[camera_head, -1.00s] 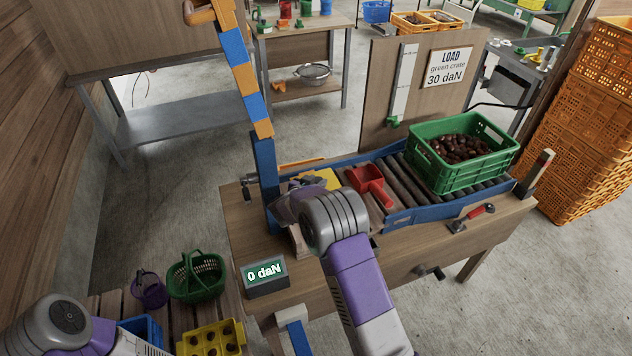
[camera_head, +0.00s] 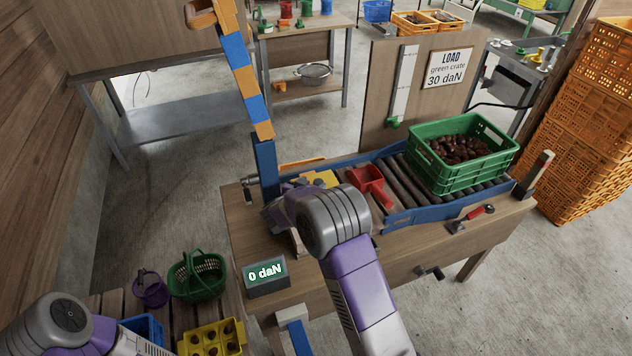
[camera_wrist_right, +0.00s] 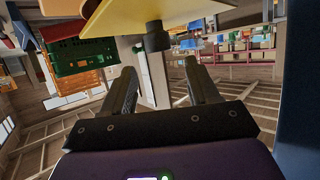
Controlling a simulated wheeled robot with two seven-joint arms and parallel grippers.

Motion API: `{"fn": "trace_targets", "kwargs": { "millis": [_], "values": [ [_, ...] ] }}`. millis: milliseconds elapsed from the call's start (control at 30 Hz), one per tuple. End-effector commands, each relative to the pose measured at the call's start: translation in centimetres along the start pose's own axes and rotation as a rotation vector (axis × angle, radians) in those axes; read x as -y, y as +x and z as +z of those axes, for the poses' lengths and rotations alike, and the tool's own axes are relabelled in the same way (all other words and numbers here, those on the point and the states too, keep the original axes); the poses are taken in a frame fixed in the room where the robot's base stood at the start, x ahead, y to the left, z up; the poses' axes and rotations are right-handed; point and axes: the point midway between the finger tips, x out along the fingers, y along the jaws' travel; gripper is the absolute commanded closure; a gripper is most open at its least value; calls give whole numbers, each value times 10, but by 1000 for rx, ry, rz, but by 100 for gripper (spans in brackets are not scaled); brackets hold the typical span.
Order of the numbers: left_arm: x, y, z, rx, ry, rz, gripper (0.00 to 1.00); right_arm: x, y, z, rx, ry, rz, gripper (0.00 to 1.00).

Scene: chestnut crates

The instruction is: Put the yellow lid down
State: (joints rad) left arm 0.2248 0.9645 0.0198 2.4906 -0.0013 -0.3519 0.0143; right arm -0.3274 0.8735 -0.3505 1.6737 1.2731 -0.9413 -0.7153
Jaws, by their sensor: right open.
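The yellow lid (camera_head: 321,179) lies at the left end of the blue-sided roller bench, partly hidden behind my right arm. In the right wrist view the yellow lid (camera_wrist_right: 118,16) shows close up as a flat plate with a dark knob (camera_wrist_right: 157,38). My right gripper (camera_wrist_right: 161,72) is open and empty there, its two fingers apart with the knob just beyond the tips. In the head view my right wrist hides most of its jaws. My left arm shows at the lower left, but its gripper is out of the picture.
A green crate (camera_head: 458,178) of chestnuts stands on the rollers (camera_head: 400,187). A striped post (camera_head: 247,75) rises beside the wrist. A display (camera_head: 266,275) reading 0 daN stands in front.

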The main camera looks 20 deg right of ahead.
Motion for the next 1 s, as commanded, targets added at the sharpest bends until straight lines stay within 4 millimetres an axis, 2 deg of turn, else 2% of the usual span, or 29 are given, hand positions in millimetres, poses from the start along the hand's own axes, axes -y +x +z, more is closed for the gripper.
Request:
{"fn": "trace_targets", "kwargs": {
  "millis": [33, 200, 400, 1000],
  "values": [
    [-2, -4, 0, 0, 0, 0, 37, 1, -15, -2, 1, -1, -4, 40],
    [-4, -10, 0, 0, 0, 0, 37, 0, -50, -2, 0, -1, -2, 40],
    [-5, -14, 1, 0, 0, 0, 37, 0, -74, -1, 0, -1, -1, 40],
    [-5, -14, 1, 0, 0, 0, 37, 0, -80, 0, -1, -1, 0, 40]
  ]
}}
